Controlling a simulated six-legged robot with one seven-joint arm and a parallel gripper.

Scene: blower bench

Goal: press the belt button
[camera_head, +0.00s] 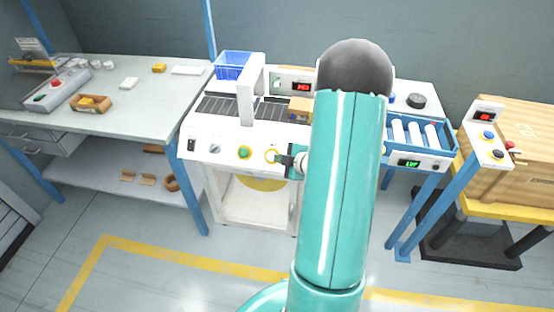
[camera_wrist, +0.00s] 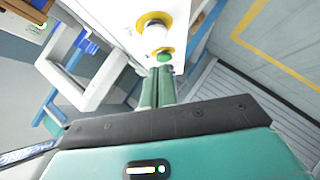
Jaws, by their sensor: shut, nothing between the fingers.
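The white bench machine (camera_head: 225,135) stands in the middle of the head view, with a row of controls on its sloped front. One control is a yellow-ringed button with a greenish centre (camera_head: 245,152); to its right is a yellow-ringed pale button (camera_head: 271,156). My gripper (camera_head: 281,159) is shut and empty, its dark tip close to the pale button's right side. In the wrist view, my fingers (camera_wrist: 160,78) point at the panel. No belt label is readable.
A grey knob (camera_head: 214,148) and a black switch (camera_head: 191,145) share the panel. A blue bin (camera_head: 233,65) and a white arch (camera_head: 249,88) stand above. A roller conveyor (camera_head: 418,135) and wooden crate (camera_head: 515,150) are right. My arm hides the machine's right part.

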